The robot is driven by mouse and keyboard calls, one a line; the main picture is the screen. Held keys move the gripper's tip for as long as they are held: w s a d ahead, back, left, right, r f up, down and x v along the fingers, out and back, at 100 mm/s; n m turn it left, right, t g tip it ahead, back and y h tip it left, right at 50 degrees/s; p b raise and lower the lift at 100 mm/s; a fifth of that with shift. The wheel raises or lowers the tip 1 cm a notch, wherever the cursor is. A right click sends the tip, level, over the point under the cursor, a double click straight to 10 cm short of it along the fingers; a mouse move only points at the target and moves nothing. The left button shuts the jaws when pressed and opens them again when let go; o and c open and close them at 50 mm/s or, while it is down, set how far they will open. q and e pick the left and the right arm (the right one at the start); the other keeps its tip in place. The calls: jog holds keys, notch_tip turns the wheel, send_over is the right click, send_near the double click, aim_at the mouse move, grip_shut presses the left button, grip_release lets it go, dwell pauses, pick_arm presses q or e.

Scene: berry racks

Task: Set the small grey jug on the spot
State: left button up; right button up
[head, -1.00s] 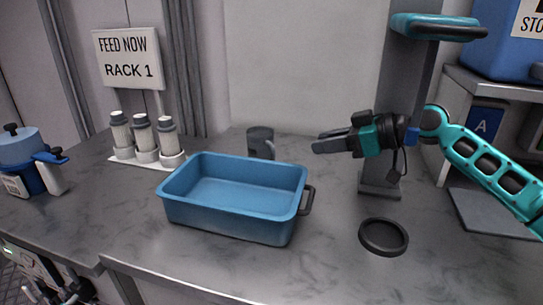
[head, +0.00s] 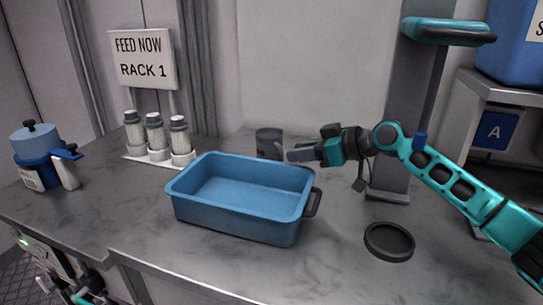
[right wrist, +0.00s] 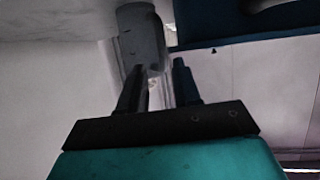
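The small grey jug (head: 268,143) stands upright behind the blue bin, its handle side toward my right gripper. My right gripper (head: 291,155) is level with the jug, just to its right, with its fingers pointing at it. In the right wrist view the fingers (right wrist: 159,72) are apart, and the jug (right wrist: 140,35) is just beyond their tips. Its handle side lies near the gap; whether they touch is unclear. The round dark spot (head: 389,241) lies on the counter, right of the bin and empty. My left gripper is not clearly seen.
The blue bin (head: 240,222) with a dark side handle fills the middle of the counter. A grey post (head: 388,197) stands behind the spot. Several bottles stand in a white rack (head: 136,159) at left, near a blue pot (head: 36,143). Counter around the spot is free.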

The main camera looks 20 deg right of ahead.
aim_at(273, 156)
jog(key=x, duration=0.3)
jog(key=shift+w+a, duration=0.1)
jog(key=shift+a, duration=0.1)
grip_shut()
